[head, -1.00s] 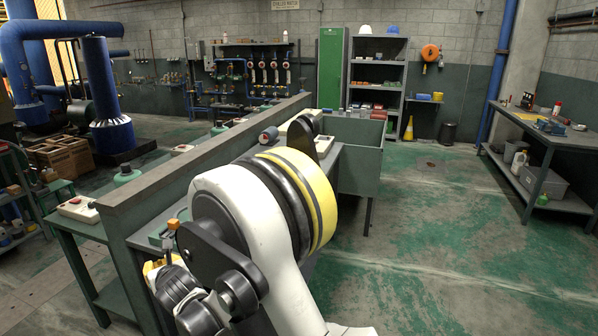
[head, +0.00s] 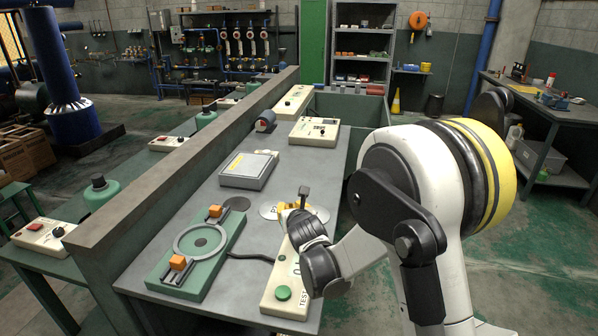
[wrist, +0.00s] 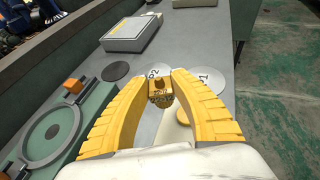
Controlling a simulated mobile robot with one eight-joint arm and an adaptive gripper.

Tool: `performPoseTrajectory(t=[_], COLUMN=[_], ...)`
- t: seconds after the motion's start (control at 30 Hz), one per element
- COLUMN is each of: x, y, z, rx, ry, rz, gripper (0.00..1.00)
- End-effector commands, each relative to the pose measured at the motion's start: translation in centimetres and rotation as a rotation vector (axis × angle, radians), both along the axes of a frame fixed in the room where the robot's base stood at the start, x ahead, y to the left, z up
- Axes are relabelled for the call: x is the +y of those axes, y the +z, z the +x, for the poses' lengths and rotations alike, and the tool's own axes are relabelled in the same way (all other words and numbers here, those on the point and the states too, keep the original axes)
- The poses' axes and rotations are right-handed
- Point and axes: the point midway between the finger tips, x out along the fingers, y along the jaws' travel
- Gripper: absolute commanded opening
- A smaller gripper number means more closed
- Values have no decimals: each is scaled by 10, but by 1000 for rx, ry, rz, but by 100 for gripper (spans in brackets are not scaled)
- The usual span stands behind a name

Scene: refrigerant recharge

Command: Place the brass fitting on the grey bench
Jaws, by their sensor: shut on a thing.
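The brass fitting (wrist: 160,93) is a small brown-gold piece between the yellow fingertips of my gripper (wrist: 160,80) in the wrist view. My gripper is shut on it. The grey bench (head: 197,204) runs from the front towards the back in the head view, and its top also shows in the wrist view (wrist: 190,45). In the head view my gripper (head: 284,207) is over the right part of the bench, by the pale round discs. The fitting cannot be made out there. The gap between fitting and bench top cannot be told.
A green fixture with a ring (head: 200,250) lies at the bench's left front. A grey flat box (head: 249,169) and a cream control box (head: 314,132) stand behind. A cream TEST panel (head: 284,292) is at the front right. A low wall (head: 185,165) borders the left.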

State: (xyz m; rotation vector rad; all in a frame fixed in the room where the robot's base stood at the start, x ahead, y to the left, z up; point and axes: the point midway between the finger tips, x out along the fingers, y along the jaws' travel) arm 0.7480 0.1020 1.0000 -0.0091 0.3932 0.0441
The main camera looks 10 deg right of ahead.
Motion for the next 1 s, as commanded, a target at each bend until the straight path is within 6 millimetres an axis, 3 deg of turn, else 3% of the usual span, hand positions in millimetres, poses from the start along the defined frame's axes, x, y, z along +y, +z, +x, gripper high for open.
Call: performPoseTrajectory(t=[0.17,0.4,0.6,0.77,1.0], x=[19,78,110,116,116], y=[-13,-51,-68,-74,-110], z=[1,3,4,5,5], rx=[0,0,0,0,0], ry=[4,5,2,-1,-1], rz=[-2,-1,-1,0,0], gripper=[0,0,0,0,0])
